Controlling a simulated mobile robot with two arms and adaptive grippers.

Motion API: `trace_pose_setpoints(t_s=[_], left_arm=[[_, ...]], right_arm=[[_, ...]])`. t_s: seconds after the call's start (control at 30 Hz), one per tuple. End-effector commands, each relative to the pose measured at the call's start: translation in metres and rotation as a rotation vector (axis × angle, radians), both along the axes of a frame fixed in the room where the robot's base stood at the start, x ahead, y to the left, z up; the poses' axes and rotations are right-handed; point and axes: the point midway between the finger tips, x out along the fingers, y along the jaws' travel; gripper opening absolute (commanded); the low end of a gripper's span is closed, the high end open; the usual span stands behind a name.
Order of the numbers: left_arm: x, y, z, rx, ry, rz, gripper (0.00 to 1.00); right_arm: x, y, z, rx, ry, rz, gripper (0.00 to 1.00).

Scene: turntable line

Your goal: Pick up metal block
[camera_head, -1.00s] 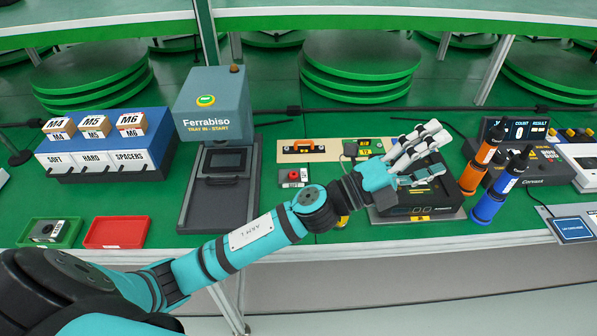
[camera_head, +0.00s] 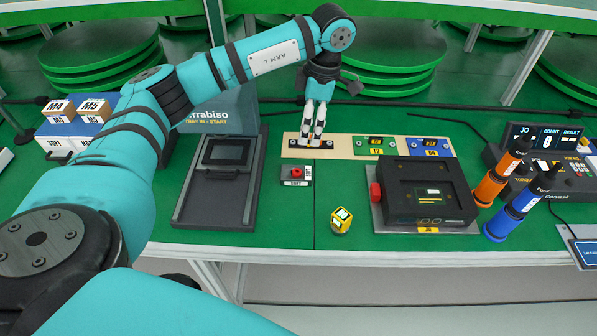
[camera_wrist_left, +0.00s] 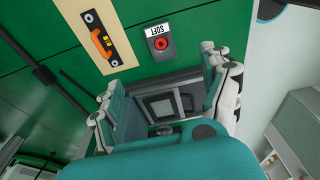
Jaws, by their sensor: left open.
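I cannot tell for sure which thing is the metal block. A small grey block with a red round knob (camera_head: 296,174) lies on the green table, left of centre in the head view. It also shows at the top of the left wrist view (camera_wrist_left: 160,43). My left gripper (camera_head: 317,141) points down over the beige board, beyond the grey block and slightly to its right in the head view. Its fingers are apart in the wrist view (camera_wrist_left: 165,85), with no object seen between them. My right gripper is not in view.
The beige board (camera_head: 345,147) carries an orange-handled tool (camera_wrist_left: 102,40). The tray machine (camera_head: 218,180) stands left. A yellow piece (camera_head: 341,220), black fixture (camera_head: 430,190) and orange and blue drivers (camera_head: 515,200) stand right. Open table lies in front of the grey block.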

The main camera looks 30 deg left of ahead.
Motion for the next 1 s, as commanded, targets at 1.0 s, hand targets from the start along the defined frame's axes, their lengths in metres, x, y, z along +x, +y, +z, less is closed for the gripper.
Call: trace_pose_setpoints(t_s=[1.0], left_arm=[[-0.016,0.023,-0.154,-0.005,0.003,-0.002,0.81]], right_arm=[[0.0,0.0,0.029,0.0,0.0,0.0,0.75]])
